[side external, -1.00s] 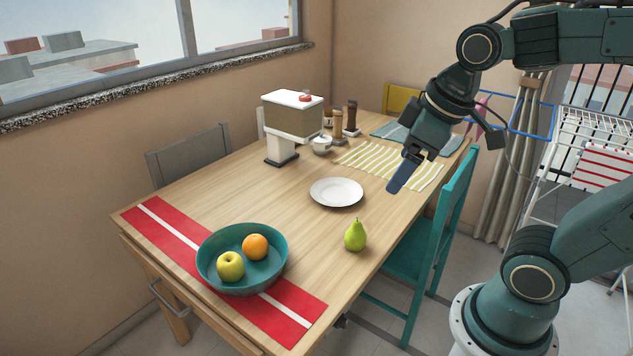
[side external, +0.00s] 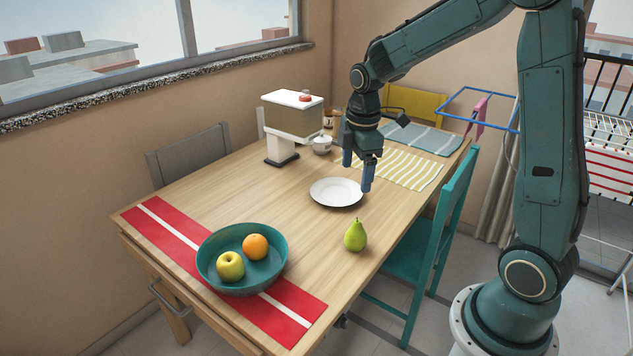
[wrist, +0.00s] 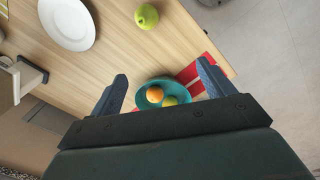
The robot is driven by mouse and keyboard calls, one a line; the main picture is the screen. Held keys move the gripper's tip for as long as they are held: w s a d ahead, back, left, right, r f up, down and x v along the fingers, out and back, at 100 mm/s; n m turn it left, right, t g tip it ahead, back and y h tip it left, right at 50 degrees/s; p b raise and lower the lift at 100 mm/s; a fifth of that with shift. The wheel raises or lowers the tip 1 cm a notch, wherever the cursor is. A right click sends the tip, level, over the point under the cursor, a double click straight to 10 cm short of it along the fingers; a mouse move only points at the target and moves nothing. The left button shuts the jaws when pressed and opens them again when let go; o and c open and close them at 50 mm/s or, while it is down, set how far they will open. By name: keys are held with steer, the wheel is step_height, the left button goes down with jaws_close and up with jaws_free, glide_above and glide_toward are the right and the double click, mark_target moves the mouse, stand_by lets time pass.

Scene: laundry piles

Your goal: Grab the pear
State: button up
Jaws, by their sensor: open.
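A green pear (side external: 355,235) stands upright on the bare wood of the table, near its right edge and in front of the white plate. It also shows at the top of the wrist view (wrist: 147,16). My gripper (side external: 357,175) is open and empty, with its blue fingers pointing down above the far side of the plate. The pear is apart from the fingers, nearer the side camera. In the wrist view the two fingers (wrist: 162,82) are spread, with nothing between them but the more distant bowl behind.
The white plate (side external: 336,193) lies under my gripper. A teal bowl (side external: 210,268) with an orange (side external: 255,247) and an apple (side external: 230,266) sits on a red runner (side external: 295,305). A dispenser (side external: 292,118) stands behind left. Table around the pear is clear.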

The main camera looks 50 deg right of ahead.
mark_target(356, 235)
steer(key=w+d+f+n, duration=0.1)
steer(key=d+f, duration=0.1)
steer(key=f, duration=0.1)
steer(key=w+d+f+n+g, duration=0.1)
steer(key=d+f, duration=0.1)
steer(key=f, duration=0.2)
steer(key=w+d+f+n, duration=0.1)
steer(key=d+f+n, duration=0.1)
steer(key=f, duration=0.2)
steer(key=shift+g+y, duration=0.3)
steer(key=shift+g, duration=0.1)
steer(key=shift+f, duration=0.1)
steer(key=shift+s+f, duration=0.2)
steer(key=shift+f, duration=1.9)
steer(key=shift+s+f, duration=0.15)
steer(key=shift+f, duration=1.95)
steer(key=shift+s+a+f, duration=0.1)
steer(key=shift+s+f, duration=0.05)
steer(key=shift+f, duration=1.15)
steer(key=shift+s+f, duration=0.1)
steer(key=shift+f, duration=1.2)
steer(key=c, duration=1.1)
